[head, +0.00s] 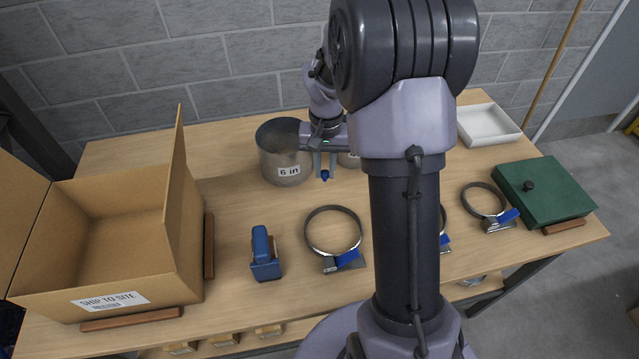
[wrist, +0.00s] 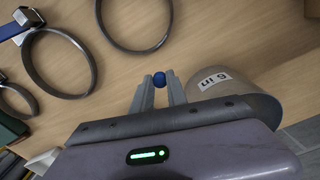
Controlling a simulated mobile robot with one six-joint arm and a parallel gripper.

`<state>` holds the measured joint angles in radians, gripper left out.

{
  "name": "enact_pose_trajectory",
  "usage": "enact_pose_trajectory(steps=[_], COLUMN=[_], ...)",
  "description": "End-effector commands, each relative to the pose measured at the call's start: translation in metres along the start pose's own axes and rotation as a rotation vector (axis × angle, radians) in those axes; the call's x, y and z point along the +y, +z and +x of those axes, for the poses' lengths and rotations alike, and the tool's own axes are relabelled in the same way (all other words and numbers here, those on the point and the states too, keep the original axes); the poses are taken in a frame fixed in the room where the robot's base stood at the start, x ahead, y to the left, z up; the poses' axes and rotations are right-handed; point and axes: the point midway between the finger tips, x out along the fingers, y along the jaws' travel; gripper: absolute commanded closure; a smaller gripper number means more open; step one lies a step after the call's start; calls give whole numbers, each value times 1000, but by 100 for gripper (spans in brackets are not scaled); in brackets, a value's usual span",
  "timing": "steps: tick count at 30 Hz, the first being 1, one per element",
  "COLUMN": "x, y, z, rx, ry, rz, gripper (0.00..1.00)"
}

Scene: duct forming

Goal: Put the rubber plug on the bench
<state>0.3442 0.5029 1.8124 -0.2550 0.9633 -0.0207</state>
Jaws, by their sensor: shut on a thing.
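The rubber plug looks like a small blue piece (head: 325,175) at the tips of my gripper (head: 324,164). In the wrist view the blue plug (wrist: 159,79) sits between the two fingertips (wrist: 159,88), and the fingers are shut on it. Most of the plug is small and partly covered by the fingers. My gripper points down over the wooden bench (head: 225,205), just right of the round metal duct marked "6 in" (head: 285,165). I cannot tell exactly how high the plug is above the bench top.
An open cardboard box (head: 190,235) stands at the left. A blue tool (head: 264,255) and a ring clamp (head: 334,209) lie in front. At the right are another clamp (head: 484,186), a green case (head: 548,190) and a white tray (head: 488,124). Bare bench lies between duct and clamp.

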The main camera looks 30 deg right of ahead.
Motion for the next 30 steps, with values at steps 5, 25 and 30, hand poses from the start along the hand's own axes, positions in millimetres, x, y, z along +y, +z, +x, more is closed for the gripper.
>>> enact_pose_trajectory(steps=[5, 25, 30], x=[-1, -1, -1], y=[1, 1, 1], z=[45, 83, 83], rx=[-2, 0, 0], ry=[0, 0, 0], rz=[-2, -4, -4], gripper=[100, 60, 60])
